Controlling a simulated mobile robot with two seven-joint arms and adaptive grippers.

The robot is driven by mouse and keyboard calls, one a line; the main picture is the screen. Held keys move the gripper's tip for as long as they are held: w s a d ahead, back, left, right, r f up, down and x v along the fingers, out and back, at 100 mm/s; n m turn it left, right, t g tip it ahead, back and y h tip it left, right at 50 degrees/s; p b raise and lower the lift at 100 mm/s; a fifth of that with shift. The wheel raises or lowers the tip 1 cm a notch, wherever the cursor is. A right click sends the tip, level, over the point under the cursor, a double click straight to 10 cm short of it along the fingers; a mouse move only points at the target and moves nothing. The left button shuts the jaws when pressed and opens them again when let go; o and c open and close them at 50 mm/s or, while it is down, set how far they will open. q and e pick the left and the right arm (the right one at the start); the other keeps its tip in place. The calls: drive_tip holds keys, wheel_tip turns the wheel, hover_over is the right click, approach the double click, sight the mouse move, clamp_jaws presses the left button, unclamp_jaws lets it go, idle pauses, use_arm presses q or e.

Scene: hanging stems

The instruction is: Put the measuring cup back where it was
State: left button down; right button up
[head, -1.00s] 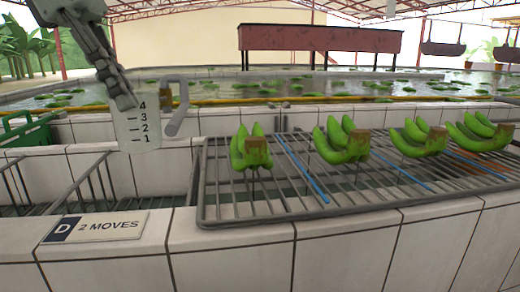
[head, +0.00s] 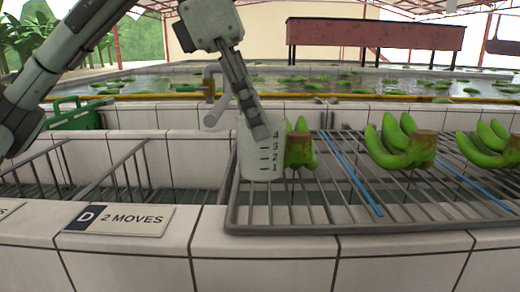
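The far finger is partly hidden. The cup overlaps the leftmost green banana cluster (head: 301,148) in the picture. I cannot tell whether the cup's base touches the rack. My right gripper is not in view.
More banana clusters (head: 402,142) stand along the rack, with blue rods (head: 354,177) between groups. A sign reading "D 2 MOVES" (head: 119,219) lies on the tiled ledge. Left of the rack is a barred open trough (head: 130,180).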

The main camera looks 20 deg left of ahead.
sight(261, 147)
use_arm(q)
drive_tip(key=shift+d+f, duration=0.15)
drive_tip(key=shift+f, duration=0.95)
drive_tip(key=shift+d+f, duration=0.1)
drive_tip(key=shift+f, duration=0.95)
drive_tip(key=shift+f, duration=0.1)
drive_tip(key=c, duration=1.7)
unclamp_jaws()
